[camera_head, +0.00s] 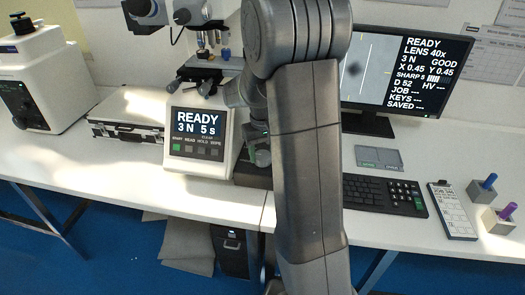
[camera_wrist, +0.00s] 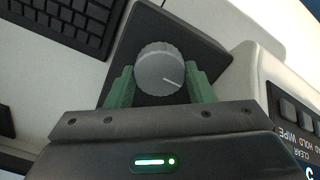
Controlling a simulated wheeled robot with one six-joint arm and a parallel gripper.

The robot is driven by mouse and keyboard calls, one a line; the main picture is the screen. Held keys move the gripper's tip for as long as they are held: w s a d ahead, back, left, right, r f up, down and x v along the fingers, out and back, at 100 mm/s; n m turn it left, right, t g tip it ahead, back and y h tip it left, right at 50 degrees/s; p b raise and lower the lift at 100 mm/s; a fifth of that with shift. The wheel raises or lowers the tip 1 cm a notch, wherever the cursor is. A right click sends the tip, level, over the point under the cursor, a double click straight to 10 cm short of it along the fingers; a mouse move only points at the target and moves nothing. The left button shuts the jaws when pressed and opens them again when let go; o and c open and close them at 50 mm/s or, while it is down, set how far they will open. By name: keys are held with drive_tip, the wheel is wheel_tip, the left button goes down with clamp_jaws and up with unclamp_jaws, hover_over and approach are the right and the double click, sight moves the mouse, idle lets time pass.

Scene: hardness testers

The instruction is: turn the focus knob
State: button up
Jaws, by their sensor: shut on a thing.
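The grey ribbed focus knob (camera_wrist: 160,72) sits on a dark base (camera_wrist: 205,40) in the wrist view, with a white pointer line on its face. My gripper (camera_wrist: 160,79) has its green fingers on either side of the knob and is shut on it. In the head view my arm hides most of the knob area. The monitor (camera_head: 395,70) there reads READY, LENS 40x, 3 N, GOOD and SHARP 5 with a row of bars. The tester's panel (camera_head: 198,125) reads READY, 3 N, 5 S.
The tester's stage (camera_head: 205,62) and lens parts stand left of my arm. A keyboard (camera_head: 385,194) lies to the right, with a grey pad (camera_head: 379,159) behind it. A case (camera_head: 125,125) and a white machine (camera_head: 40,75) stand at left.

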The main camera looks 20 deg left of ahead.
sight(263, 155)
drive_tip(key=m+p, duration=0.1)
drive_tip(key=m, duration=1.2)
drive_tip(key=shift+m, duration=0.4)
idle(0.3)
drive_tip(key=o, duration=1)
wheel_tip(263, 155, up, 14)
drive_tip(key=shift+f+p, duration=0.1)
drive_tip(key=shift+p, duration=0.3)
